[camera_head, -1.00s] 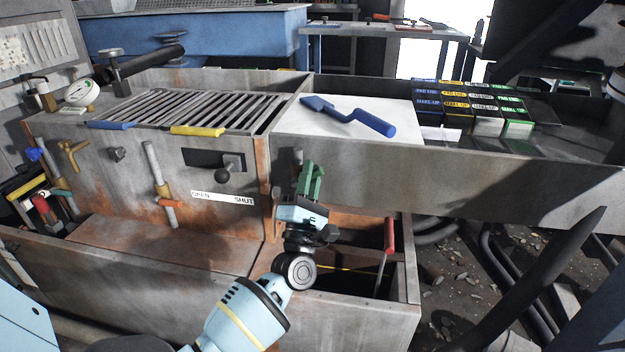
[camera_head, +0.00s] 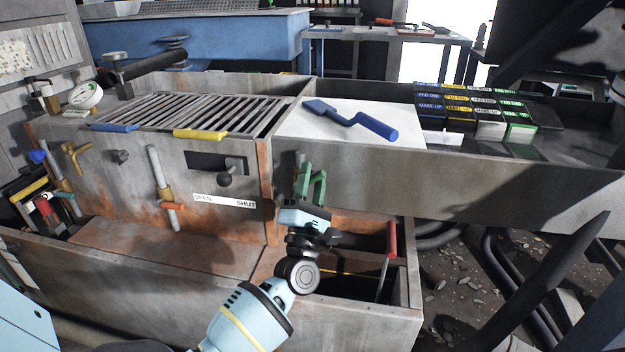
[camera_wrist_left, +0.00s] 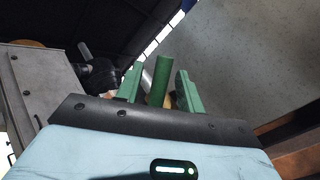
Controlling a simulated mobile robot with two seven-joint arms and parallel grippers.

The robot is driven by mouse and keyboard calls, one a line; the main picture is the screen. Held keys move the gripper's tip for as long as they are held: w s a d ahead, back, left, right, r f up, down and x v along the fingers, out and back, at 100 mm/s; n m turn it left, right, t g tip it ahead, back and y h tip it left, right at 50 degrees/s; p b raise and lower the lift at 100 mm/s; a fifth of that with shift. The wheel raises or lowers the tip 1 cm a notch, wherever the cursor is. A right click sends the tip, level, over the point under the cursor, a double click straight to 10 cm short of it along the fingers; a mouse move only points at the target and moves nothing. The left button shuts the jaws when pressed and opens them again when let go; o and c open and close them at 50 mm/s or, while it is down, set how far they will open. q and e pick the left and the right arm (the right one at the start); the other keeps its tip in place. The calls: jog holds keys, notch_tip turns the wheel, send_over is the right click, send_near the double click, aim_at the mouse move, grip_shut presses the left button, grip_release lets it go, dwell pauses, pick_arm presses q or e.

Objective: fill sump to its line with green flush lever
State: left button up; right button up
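My left gripper (camera_head: 311,187) has green fingers and stands upright in front of the grey tank wall, above the open sump bay. In the left wrist view, my left gripper (camera_wrist_left: 160,88) is open, with a green rod (camera_wrist_left: 161,80), likely the green flush lever, between its fingers. Gaps show on both sides of the rod, so it looks ungripped. In the head view the rod cannot be told apart from the green fingers. A yellow line (camera_head: 345,272) crosses the dark inside of the sump (camera_head: 412,300), partly hidden by my arm. No water level can be made out. My right gripper is not in view.
A red-handled lever (camera_head: 391,240) stands at the bay's right. A black knob (camera_head: 226,179) sits above the OPEN/SHUT label (camera_head: 224,201).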

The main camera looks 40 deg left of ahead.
pick_arm(q)
jog(key=v, duration=0.7)
jog(key=shift+s+d+f, duration=0.15)
jog(key=shift+s+f, duration=0.1)
